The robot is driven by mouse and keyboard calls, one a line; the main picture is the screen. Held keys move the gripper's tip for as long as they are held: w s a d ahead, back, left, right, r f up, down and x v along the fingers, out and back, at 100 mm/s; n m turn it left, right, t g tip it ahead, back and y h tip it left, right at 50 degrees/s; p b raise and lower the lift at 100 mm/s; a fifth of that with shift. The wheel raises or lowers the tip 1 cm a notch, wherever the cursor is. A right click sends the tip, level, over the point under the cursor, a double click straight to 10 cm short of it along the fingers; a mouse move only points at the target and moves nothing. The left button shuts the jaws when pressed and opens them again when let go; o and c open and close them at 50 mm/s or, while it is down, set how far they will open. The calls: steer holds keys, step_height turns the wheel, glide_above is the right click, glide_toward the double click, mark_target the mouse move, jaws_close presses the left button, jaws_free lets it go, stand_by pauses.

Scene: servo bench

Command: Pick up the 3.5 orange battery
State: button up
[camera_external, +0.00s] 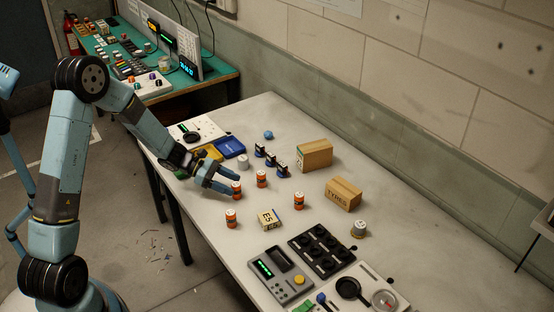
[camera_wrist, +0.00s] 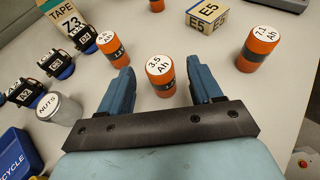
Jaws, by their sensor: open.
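The orange battery marked 3.5 Ah (camera_wrist: 161,80) stands upright with a white top in the wrist view. It is between the two blue fingers of my gripper (camera_wrist: 160,68), which are open with a gap on each side. In the external view my gripper (camera_external: 233,184) reaches low over the bench from the left, with its fingers around an orange battery (camera_external: 236,190). The fingers partly hide that battery.
Other orange batteries stand nearby: one marked 7.1 Ah (camera_wrist: 257,52), one on the left (camera_wrist: 111,50), and one farther right (camera_external: 299,201).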

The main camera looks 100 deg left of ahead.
steer(key=shift+w+f, duration=0.25)
steer(key=shift+w, duration=0.35)
jaws_close()
